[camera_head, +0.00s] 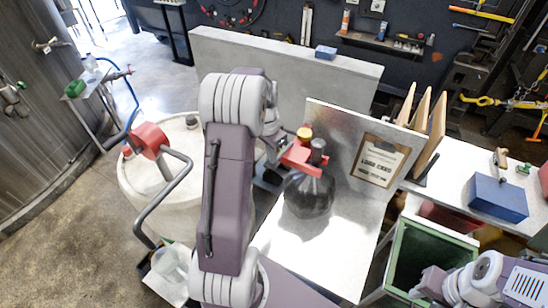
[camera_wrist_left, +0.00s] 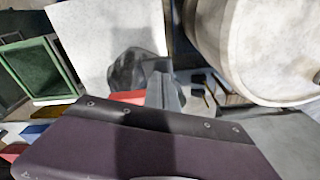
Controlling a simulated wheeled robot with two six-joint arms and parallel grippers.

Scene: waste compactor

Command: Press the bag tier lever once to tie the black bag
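The black bag (camera_head: 309,196) stands on the white table (camera_head: 345,245), its neck under the red bag tier part (camera_head: 303,157). My left gripper (camera_head: 272,145) is beside the red part, mostly hidden behind my arm. In the left wrist view, the bag (camera_wrist_left: 127,70) and a strip of red (camera_wrist_left: 128,97) show past the dark edge of my arm. The left fingers are not clear. My right arm is at the bottom right; its gripper (camera_head: 430,284) is unclear.
A labelled upright panel (camera_head: 379,160) stands behind the bag. A green-rimmed bin (camera_head: 432,256) is at the right, near a blue box (camera_head: 497,199). A pale drum (camera_head: 150,195) with a red-topped crank (camera_head: 150,140) stands left. The table front is clear.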

